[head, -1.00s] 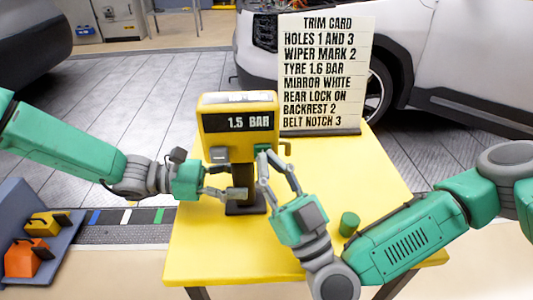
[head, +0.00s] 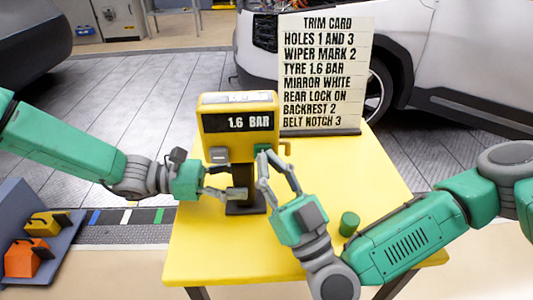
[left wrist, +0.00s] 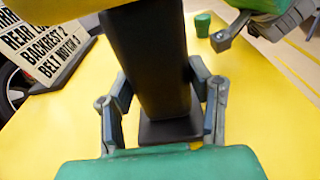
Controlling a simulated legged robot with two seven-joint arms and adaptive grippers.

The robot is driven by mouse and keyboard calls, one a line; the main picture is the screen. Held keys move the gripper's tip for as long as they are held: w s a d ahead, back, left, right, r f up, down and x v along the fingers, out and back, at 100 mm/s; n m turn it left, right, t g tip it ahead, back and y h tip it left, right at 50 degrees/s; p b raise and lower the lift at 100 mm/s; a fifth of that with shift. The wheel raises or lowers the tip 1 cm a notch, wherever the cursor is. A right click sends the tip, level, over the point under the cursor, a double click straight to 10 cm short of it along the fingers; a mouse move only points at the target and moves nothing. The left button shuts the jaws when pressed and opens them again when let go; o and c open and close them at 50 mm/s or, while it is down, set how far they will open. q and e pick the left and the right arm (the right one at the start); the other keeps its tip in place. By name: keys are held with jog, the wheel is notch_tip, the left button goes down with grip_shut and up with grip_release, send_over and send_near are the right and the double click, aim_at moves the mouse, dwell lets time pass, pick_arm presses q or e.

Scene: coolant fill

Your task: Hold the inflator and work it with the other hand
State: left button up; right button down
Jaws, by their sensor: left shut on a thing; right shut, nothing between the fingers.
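The yellow inflator (head: 240,103) stands on a dark post (head: 243,207) on the yellow table. Its display (head: 237,122) reads 1.6 BAR. A grey button (head: 218,155) is at the lower left of its front, and a green one (head: 261,148) is at the lower right. My left gripper (head: 234,193) is shut on the dark post; the left wrist view shows the post (left wrist: 152,60) between its fingers. My right gripper (head: 266,155) is shut and empty, its fingertips at the green button. Whether they touch it, I cannot tell.
The trim card (head: 322,75) stands behind the inflator and reads TYRE 1.6 BAR. A small green cylinder (head: 349,223) stands on the table (head: 205,262) beside my right arm. A grey tray (head: 62,262) with yellow and orange things is at left.

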jog(key=shift+s, duration=0.1)
dwell(0.7)
jog(key=shift+s, duration=0.9)
jog(key=shift+s, duration=2.5)
pick_arm(q)
jog(key=o, duration=1.1)
